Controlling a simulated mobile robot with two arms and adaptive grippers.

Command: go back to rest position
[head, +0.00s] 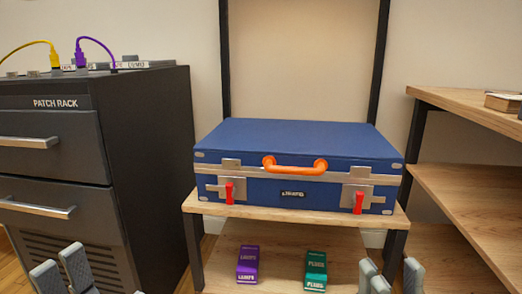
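My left gripper (98,279) shows only at its grey fingertips, low at the left edge of the head view. They stand apart with nothing seen between them. My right gripper (393,273) shows its grey fingertips at the bottom right. They are also apart with nothing seen between them. The palms and arms of both are out of view. Both grippers are in front of the blue case (285,141) and lower in the picture, not touching it. The case lies closed on a wooden shelf top (330,220), with an orange handle (295,166) and red latches.
A black cabinet (150,140) marked PATCH RACK stands left, with yellow and purple cables on top. A purple box (248,264) and a green box (316,270) sit on the lower shelf. Wooden shelving (465,190) stands right. A dark frame rises behind the case.

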